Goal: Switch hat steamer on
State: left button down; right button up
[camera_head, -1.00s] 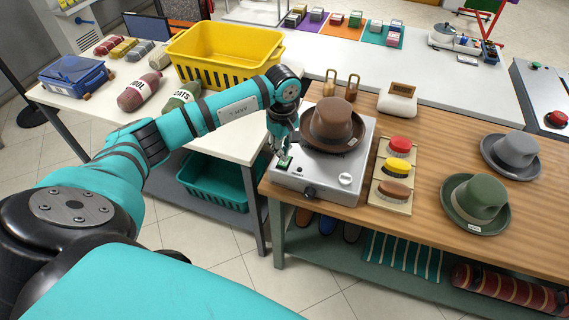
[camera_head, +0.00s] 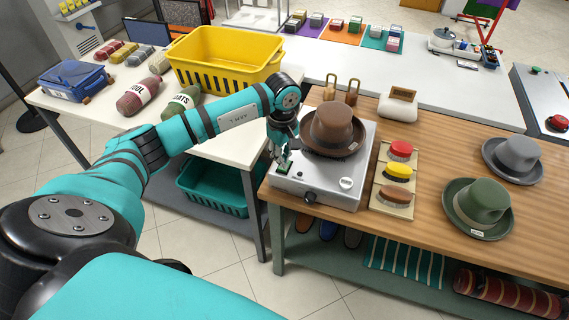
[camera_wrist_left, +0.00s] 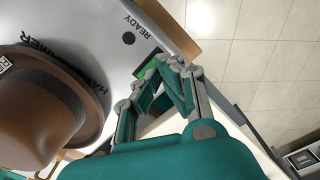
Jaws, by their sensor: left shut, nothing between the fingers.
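The hat steamer (camera_head: 325,188) is a light grey box on the near left corner of the wooden table, with a brown hat (camera_head: 333,128) on top. The lamp by "READY" (camera_wrist_left: 128,38) looks dark. My right gripper is not in view.
A tray of brushes (camera_head: 395,197) lies right of the steamer. Green (camera_head: 480,205) and grey (camera_head: 514,155) hats stand farther right. A yellow basket (camera_head: 225,62) stands on the white table.

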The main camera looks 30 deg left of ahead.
pick_arm(q)
jog(key=shift+f, duration=0.2)
dwell(0.6)
jog(key=shift+f+b, duration=1)
jog(key=shift+b, duration=0.05)
jog(key=shift+r, duration=0.1)
jog(key=shift+r+p, duration=1.85)
jog(key=shift+r, duration=1.65)
